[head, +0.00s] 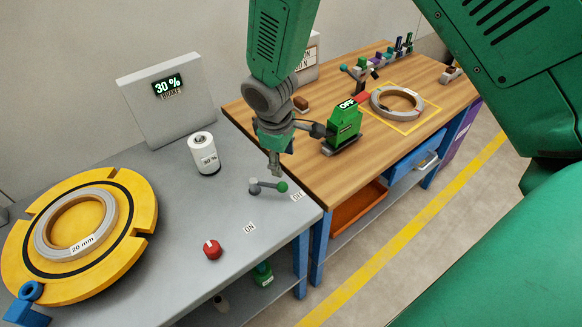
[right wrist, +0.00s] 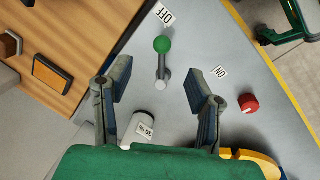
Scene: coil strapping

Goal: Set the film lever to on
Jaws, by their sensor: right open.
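The film lever (head: 268,186) is a small grey arm with a green ball knob on the grey bench. Its knob lies on the side of the OFF label (head: 297,196); the ON label (head: 250,228) lies nearer the front. My right gripper (head: 274,170) points down just above and behind the lever. In the right wrist view the open, empty fingers (right wrist: 157,78) stand either side of the lever's line, with the green knob (right wrist: 162,44) beyond the tips and the OFF label (right wrist: 165,14) past it. I see no contact. My left gripper is not in view.
A red knob (head: 212,249) and a white cylinder (head: 204,153) stand on the bench near the lever. A yellow turntable (head: 129,247) with a coil is at left, a 30 % display (head: 171,101) behind. A green tool (head: 344,126) stands on the wooden bench.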

